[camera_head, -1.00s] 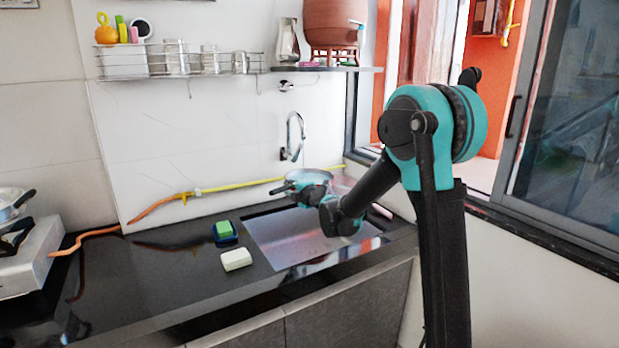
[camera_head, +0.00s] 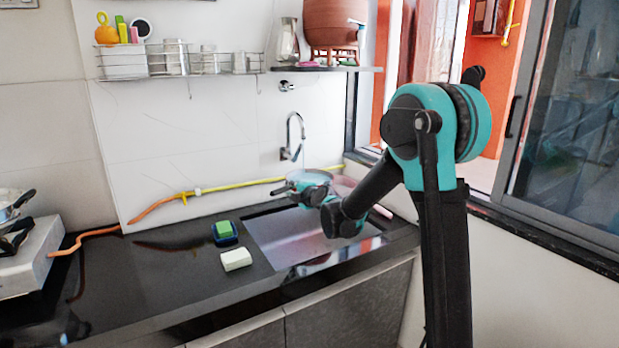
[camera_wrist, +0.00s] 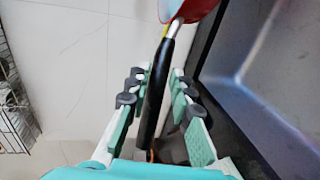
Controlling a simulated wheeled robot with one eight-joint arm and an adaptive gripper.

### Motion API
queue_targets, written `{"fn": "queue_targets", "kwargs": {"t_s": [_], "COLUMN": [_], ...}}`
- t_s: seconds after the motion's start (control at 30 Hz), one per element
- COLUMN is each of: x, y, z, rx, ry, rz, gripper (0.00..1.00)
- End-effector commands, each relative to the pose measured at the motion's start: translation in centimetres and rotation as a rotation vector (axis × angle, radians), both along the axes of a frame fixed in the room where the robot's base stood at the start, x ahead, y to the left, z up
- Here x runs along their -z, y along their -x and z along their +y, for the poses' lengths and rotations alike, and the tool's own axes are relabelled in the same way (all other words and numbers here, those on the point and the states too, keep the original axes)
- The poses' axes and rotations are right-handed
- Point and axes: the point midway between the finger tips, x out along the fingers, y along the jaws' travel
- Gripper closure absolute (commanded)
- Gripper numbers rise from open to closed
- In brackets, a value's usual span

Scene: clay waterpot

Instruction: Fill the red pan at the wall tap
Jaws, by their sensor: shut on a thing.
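The red pan shows its red side at the top of the wrist view (camera_wrist: 196,10). Its long black handle (camera_wrist: 154,100) runs down between the fingers of my gripper (camera_wrist: 158,92), which is shut on it. In the head view the pan (camera_head: 314,174) is held above the sink, below the spout of the wall tap (camera_head: 292,137). My gripper (camera_head: 304,190) and arm hide part of the pan there. Whether water runs from the spout or stands in the pan is too small to tell.
The sink (camera_head: 290,238) lies below the pan. A green and blue sponge (camera_head: 224,232) and a white block (camera_head: 236,260) lie on the counter to its left. A yellow and orange hose (camera_head: 225,187) runs along the wall. A shelf (camera_head: 330,69) bears a clay pot (camera_head: 335,24).

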Motion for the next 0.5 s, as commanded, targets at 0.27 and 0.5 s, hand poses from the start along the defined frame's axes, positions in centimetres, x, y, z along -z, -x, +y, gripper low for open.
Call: {"fn": "queue_targets", "kwargs": {"t_s": [0.27, 0.5], "x": [0.0, 0.0], "y": [2.5, 4.6], "z": [-1.8, -3.2], "rx": [0.002, 0.001], "ry": [0.000, 0.000], "rz": [0.000, 0.000], "gripper": [1.00, 1.00]}}
